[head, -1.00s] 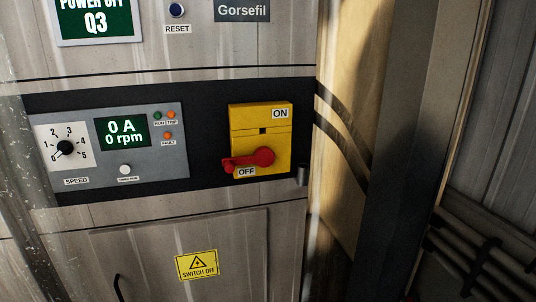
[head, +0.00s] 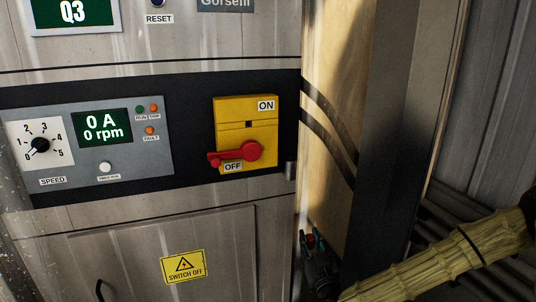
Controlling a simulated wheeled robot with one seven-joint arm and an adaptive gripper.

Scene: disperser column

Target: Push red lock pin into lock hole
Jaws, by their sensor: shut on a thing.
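The yellow switch plate (head: 246,108) is on the black band of the cabinet. Its red rotary handle (head: 250,151) points left, just above the OFF label. A small dark square opening (head: 249,124) shows in the plate above the handle. I cannot tell which opening is the lock hole. My gripper (head: 314,242) is dark and small at the lower right, below and to the right of the switch, apart from it. It is shut on a small red piece (head: 309,240), seemingly the red lock pin. The pin's shape is too small to make out.
The control panel (head: 85,145) with speed dial and display is left of the switch. A small dark hinge (head: 291,171) sits at the cabinet's right edge. A dark post (head: 388,150) stands to the right. The front of the switch is clear.

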